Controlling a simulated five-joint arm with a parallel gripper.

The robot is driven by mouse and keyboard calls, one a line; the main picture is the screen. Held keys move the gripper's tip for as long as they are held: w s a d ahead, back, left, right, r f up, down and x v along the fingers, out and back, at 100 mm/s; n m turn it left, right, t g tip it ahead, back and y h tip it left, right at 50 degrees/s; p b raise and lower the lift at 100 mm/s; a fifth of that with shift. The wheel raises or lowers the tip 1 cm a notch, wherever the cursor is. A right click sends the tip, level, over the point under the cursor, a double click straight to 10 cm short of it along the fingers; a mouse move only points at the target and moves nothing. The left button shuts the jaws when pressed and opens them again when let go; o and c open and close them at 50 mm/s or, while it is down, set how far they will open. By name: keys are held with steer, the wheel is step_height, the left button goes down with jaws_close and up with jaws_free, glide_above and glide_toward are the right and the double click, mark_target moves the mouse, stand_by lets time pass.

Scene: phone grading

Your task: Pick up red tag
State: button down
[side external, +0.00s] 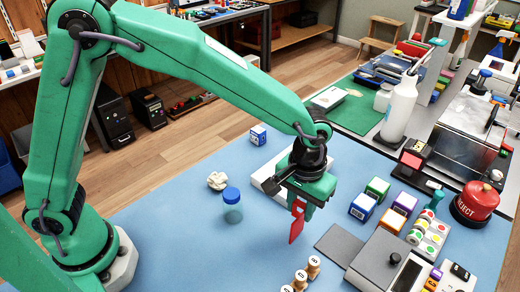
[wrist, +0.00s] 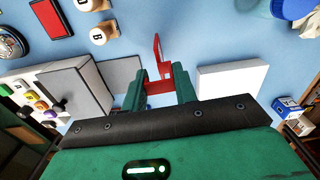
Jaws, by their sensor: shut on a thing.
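The red tag (side external: 297,226) hangs below my gripper (side external: 303,204) in the side external view, held above the blue mat (side external: 180,255). In the wrist view the red tag (wrist: 157,58) stands between the two green fingers of my gripper (wrist: 160,85), with its wider red part between them and a thin upright part reaching away from me. My gripper is shut on the tag. The fingers hide part of the tag's held end.
A white flat block (side external: 265,178) lies behind my gripper. Colored cubes (side external: 363,207), a grey box (side external: 385,258) and a red REJECT button (side external: 475,203) stand to the right. Wooden pegs (side external: 300,280) stand in front. A blue-capped jar (side external: 232,205) is left; the mat's front left is clear.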

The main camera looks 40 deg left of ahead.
step_height(320, 180, up, 4)
steer(key=shift+s+d+f, duration=0.1)
steer(key=shift+s+f, duration=0.05)
steer(key=shift+f, duration=0.05)
steer(key=s+d+r, duration=0.4)
steer(key=s+r, duration=0.2)
steer(key=s, duration=0.4)
steer(key=shift+s+d+r, duration=0.2)
steer(key=shift+d+r, duration=0.05)
